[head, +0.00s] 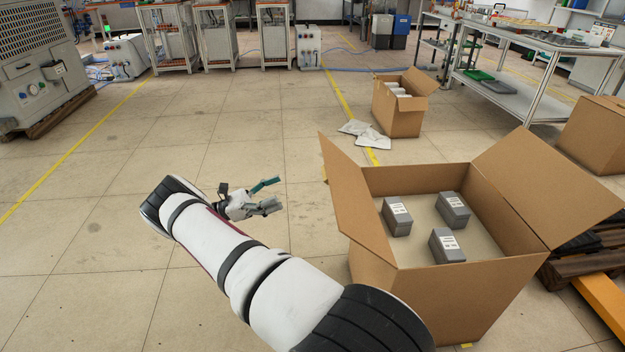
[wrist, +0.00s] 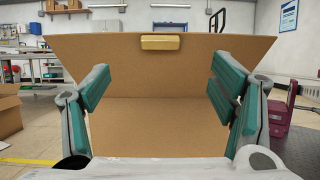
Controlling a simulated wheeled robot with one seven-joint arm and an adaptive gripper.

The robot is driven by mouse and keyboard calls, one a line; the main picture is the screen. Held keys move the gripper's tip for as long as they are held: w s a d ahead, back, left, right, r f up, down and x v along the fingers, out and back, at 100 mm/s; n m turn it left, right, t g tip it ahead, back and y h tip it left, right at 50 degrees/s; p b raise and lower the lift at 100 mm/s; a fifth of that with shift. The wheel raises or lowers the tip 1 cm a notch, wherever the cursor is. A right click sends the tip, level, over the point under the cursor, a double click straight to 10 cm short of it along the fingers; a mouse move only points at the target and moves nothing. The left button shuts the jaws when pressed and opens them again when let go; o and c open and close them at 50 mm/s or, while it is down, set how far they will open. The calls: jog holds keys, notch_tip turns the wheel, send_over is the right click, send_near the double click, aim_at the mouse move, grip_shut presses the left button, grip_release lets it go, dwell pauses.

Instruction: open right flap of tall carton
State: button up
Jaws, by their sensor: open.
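A large open brown carton (head: 430,310) stands at the right in the head view, with grey boxes inside. Its left flap (head: 345,205) stands up, leaning outward to the left. Its right flap (head: 550,188) is open, slanting up and outward. My gripper (head: 274,193) is left of the carton, apart from it, fingers pointing right. In the wrist view my gripper (wrist: 160,88) is open and empty, its teal fingers on either side of a brown carton flap (wrist: 190,65). A yellow block (wrist: 161,42) sits at that flap's top edge. The carton wall (wrist: 150,128) shows below.
A smaller open carton (head: 402,122) and white bags (head: 366,133) lie further back. Another carton (head: 597,135) stands at the right edge beside a metal table (head: 520,95). A dark pallet (head: 580,258) is right of the large carton. The floor left of my arm is clear.

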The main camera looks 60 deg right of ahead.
aim_at(323, 173)
jog(key=x, duration=1.3)
jog(key=shift+s+d+r+p, duration=0.15)
jog(key=shift+s+r+p, duration=0.1)
jog(key=shift+p, duration=0.1)
jog(key=c, duration=1.7)
jog(key=s+r+p, duration=0.1)
jog(key=s+d+r+t+y+p, duration=0.1)
jog(key=p, duration=0.1)
jog(key=s+d+r+t+p, duration=0.1)
jog(key=r+p, duration=0.1)
jog(key=shift+d+r+y, duration=0.1)
jog(key=shift+d+y, duration=0.15)
jog(key=shift+y, duration=0.05)
jog(key=shift+s+d+r+t+p, duration=0.2)
jog(key=shift+s+d+t+p, duration=0.1)
jog(key=shift+s+p, duration=0.15)
